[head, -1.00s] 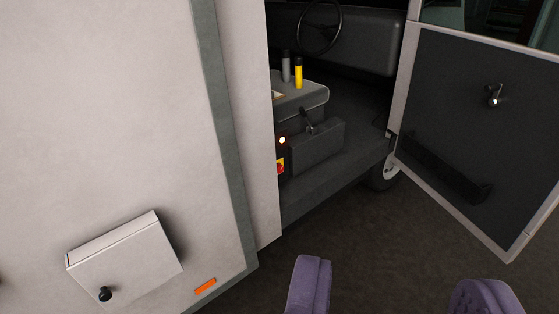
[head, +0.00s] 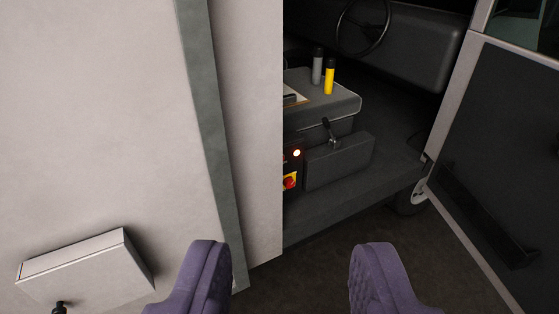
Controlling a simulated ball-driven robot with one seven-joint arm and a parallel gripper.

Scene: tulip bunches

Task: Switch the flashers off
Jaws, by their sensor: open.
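A small dark switch panel (head: 293,167) sits low inside the open vehicle doorway, partly cut off by the pale body wall. It has a glowing orange-white light (head: 296,153) at its top. Below the light is a red rotary knob (head: 289,181) on a yellow plate. I cannot read any labels on the panel. My gripper (head: 290,275) is open and empty, with its two purple padded fingers well apart. It is outside the doorway, lower in the picture than the panel and apart from it.
The pale body wall (head: 110,120) fills the left, with a pale box (head: 86,268) on it. The open door (head: 490,150) stands at right. Inside are a lever (head: 331,134), a grey can (head: 318,66), a yellow can (head: 330,77) and a steering wheel (head: 363,25).

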